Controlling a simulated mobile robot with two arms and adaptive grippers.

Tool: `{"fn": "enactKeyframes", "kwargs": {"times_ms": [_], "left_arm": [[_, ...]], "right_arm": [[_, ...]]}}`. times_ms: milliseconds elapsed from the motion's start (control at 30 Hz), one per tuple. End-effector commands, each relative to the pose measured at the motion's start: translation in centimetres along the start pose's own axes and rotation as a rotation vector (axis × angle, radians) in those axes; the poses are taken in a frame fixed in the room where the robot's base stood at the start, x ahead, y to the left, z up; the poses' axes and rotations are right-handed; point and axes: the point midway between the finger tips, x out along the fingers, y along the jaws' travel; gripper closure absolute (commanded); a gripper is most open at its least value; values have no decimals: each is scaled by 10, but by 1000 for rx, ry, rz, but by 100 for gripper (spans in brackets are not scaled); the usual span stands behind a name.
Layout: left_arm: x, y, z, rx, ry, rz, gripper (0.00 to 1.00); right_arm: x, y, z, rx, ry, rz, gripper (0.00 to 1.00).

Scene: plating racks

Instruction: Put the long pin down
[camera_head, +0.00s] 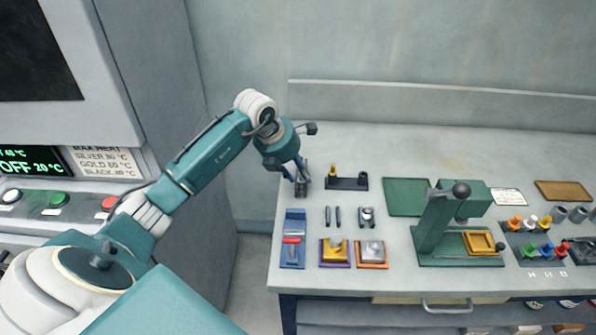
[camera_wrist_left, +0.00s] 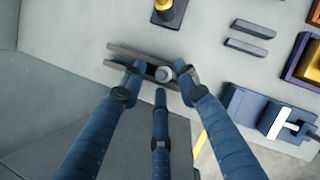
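My left gripper (camera_head: 301,178) is over the back left part of the workbench, pointing down. In the left wrist view its three fingers (camera_wrist_left: 160,76) stand apart around a small round grey end, which looks like the top of the long pin (camera_wrist_left: 163,74). I see a gap between the pin and the left finger; contact at the other fingers is unclear. Beneath are two parallel dark bars (camera_wrist_left: 122,52), which also show under the gripper in the head view (camera_head: 303,188). The pin's lower part is hidden. My right gripper is out of view.
A dark stand with a yellow peg (camera_head: 347,183) is close to the gripper's right. Two dark bars (camera_head: 333,216), a blue fixture with a red handle (camera_head: 293,252) and small trays lie in front. A green press (camera_head: 450,225) stands further right. The bench's left edge is near.

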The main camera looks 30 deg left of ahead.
Motion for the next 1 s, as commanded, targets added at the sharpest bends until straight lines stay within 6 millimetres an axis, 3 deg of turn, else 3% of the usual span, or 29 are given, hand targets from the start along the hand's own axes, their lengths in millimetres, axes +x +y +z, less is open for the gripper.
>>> {"fn": "enactKeyframes", "kwargs": {"times_ms": [333, 800, 1000], "left_arm": [[-11, 1, 3, 0, -2, 2, 69], [-104, 1, 3, 0, -4, 2, 69], [-123, 0, 2, 0, 0, 1, 69]], "right_arm": [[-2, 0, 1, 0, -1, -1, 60], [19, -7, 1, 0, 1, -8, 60], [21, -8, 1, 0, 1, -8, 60]]}}
